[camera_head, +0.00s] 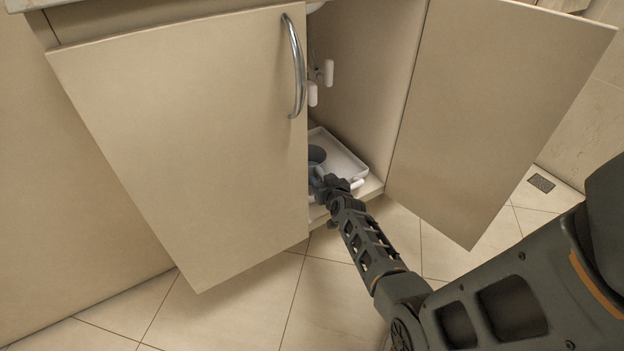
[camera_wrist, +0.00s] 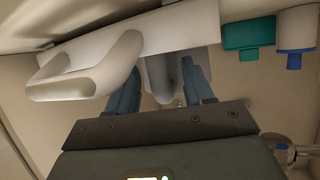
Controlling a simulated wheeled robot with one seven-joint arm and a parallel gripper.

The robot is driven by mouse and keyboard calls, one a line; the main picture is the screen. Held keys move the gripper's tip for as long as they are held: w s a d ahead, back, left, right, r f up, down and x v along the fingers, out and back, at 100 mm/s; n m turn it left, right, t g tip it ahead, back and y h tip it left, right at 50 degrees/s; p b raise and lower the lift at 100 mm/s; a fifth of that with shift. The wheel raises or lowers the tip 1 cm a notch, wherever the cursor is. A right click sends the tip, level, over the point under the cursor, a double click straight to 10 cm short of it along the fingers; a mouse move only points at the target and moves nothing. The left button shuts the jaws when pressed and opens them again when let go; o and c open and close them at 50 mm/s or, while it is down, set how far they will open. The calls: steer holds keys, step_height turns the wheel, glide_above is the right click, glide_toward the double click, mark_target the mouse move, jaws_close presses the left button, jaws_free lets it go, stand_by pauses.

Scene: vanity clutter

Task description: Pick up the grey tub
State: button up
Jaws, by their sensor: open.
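The grey tub (camera_head: 317,154) shows as a dark grey rounded shape inside the open cabinet, at the left part of a white tray (camera_head: 345,160). The left door and my gripper hide part of it. My gripper (camera_head: 318,179) reaches into the cabinet at the tub's near side. In the wrist view my gripper (camera_wrist: 162,72) has its two bluish fingers apart. A pale grey rounded form (camera_wrist: 168,78) lies between them; I cannot tell for sure that it is the tub. No grip on it shows.
The left door (camera_head: 180,140) and right door (camera_head: 490,110) stand open beside my arm. The wrist view shows a thick white handle (camera_wrist: 85,80) at left, a teal item (camera_wrist: 247,34) and a white-and-blue bottle (camera_wrist: 295,35). The tiled floor in front is clear.

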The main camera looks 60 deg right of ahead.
steer(key=shift+w+d, duration=0.1)
steer(key=shift+d, duration=0.05)
jaws_close()
stand_by(0.4)
